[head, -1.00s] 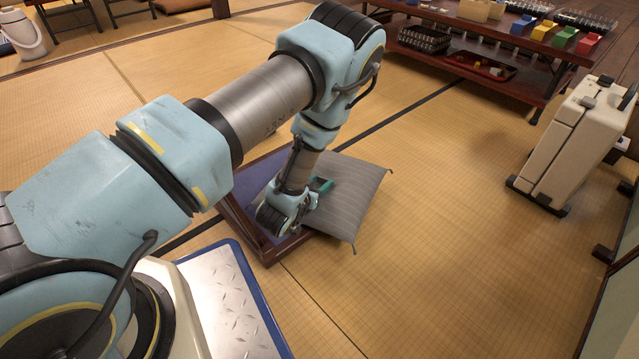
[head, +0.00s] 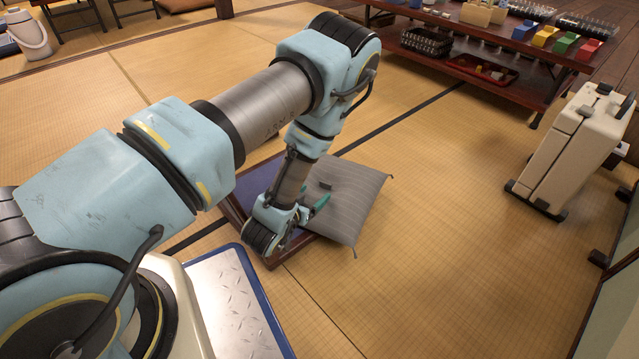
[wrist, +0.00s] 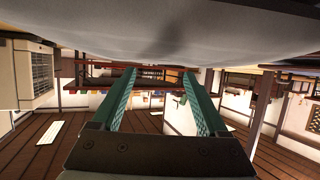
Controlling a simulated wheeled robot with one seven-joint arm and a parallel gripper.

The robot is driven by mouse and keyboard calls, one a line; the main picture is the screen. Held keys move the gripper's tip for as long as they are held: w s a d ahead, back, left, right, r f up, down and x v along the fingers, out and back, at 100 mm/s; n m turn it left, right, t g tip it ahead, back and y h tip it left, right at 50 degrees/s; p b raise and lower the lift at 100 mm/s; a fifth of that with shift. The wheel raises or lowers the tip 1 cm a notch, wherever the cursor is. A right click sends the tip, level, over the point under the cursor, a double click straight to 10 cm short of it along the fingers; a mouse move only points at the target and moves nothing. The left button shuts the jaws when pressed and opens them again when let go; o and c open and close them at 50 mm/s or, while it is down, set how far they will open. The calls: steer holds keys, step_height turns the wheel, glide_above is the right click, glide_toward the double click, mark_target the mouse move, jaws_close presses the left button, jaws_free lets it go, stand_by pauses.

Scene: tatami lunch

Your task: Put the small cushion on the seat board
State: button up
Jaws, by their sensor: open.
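The small cushion (head: 350,205) is grey with fine stripes. In the head view it lies over the right part of a low, dark red-brown board with a purple top (head: 256,182), which I take as the seat board. Its right side reaches past the board's edge. My gripper (head: 321,195) is open, with teal fingers just at the cushion's left part; contact cannot be told. My forearm hides part of the board. In the wrist view the open fingers (wrist: 160,76) have nothing between them, and a grey surface, likely the cushion (wrist: 160,30), fills the top.
A beige suitcase-like case (head: 570,150) stands at the right. A low table (head: 500,50) with coloured boxes is at the back. A pale bucket (head: 28,38) is at the far left. Tatami floor (head: 450,250) is clear right of the cushion.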

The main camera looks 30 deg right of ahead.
steer(key=p+v, duration=0.1)
steer(key=v, duration=0.4)
steer(key=shift+s+a+r+p, duration=0.15)
steer(key=shift+a+p, duration=0.2)
